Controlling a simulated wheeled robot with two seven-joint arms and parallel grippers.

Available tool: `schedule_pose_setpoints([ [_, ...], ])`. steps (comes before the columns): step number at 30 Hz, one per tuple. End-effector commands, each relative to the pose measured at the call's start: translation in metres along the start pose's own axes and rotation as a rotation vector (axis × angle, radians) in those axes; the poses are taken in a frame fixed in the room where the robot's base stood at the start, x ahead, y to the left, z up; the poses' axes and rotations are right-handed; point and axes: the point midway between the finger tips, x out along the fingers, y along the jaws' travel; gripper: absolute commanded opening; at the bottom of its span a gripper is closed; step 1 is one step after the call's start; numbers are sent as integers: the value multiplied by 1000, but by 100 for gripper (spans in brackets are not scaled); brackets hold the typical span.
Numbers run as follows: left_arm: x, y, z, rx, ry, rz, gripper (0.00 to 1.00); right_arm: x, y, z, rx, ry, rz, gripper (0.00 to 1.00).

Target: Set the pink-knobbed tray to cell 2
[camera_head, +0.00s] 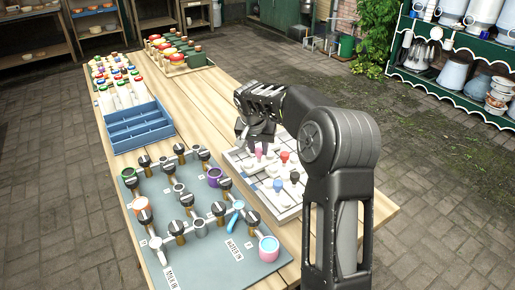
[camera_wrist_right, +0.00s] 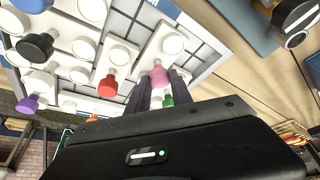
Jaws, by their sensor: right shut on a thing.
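A white gridded board (camera_head: 289,214) lies at the right front of the table and carries small white trays with coloured knobs. The pink knob (camera_head: 258,152) stands directly under my right gripper (camera_head: 257,143). In the right wrist view the pink knob (camera_wrist_right: 159,75) is between the two dark fingers, and the right gripper (camera_wrist_right: 160,88) is shut on it. The red knob (camera_head: 285,157), blue knob (camera_head: 278,185) and a black knob (camera_head: 294,176) are nearby. The pink-knobbed tray is partly hidden by the gripper, and I cannot read any cell number. My left gripper is out of view.
A grey panel (camera_head: 200,265) with pipes, black-handled valves and coloured cups lies left of the board. A blue divided bin (camera_head: 138,128) stands behind it. Bottles and red-topped items crowd the far table end. Bare wood (camera_head: 215,105) is free behind the board.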

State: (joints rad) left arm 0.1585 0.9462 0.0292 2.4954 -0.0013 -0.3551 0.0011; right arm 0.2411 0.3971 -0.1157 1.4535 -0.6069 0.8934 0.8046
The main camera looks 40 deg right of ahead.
Motion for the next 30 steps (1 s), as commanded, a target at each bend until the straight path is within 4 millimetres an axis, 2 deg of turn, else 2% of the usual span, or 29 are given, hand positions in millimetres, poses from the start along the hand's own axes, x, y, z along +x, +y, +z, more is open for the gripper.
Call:
schedule_pose_setpoints([
  [6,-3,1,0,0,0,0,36,10,30,-28,6,4,3,0],
  [9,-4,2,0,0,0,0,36,14,38,-36,2,3,1,0],
  [17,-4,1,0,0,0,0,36,14,40,-37,1,3,0,0],
  [18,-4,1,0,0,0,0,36,14,39,-37,0,3,0,27],
  [26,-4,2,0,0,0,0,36,14,39,-37,1,2,0,48],
  [30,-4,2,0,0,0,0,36,14,39,-36,1,2,1,48],
])
